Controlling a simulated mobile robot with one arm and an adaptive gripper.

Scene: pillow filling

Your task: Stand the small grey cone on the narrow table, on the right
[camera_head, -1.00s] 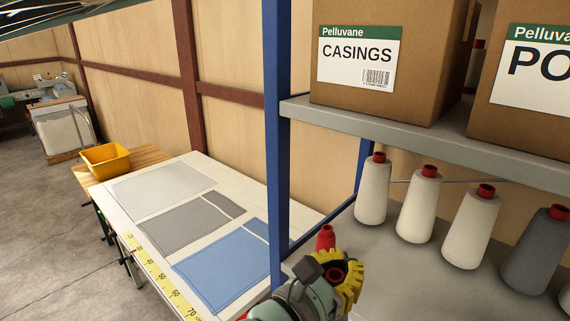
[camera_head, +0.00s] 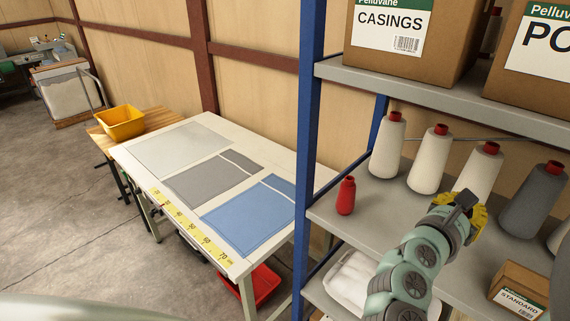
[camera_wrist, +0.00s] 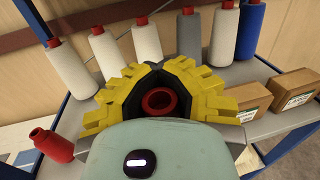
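A larger dark grey cone (camera_head: 533,200) stands on the shelf right of my gripper. A wooden-topped table (camera_head: 158,119) at the far left carries a yellow bin (camera_head: 120,122); I cannot tell whether it is the narrow table.
A small red cone (camera_head: 346,196) stands near the shelf's left edge. Several white cones (camera_head: 388,147) line the back. A blue post (camera_head: 309,130) separates the shelf from a white table (camera_head: 128,163) with flat fabric pieces. Grey floor at left is open.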

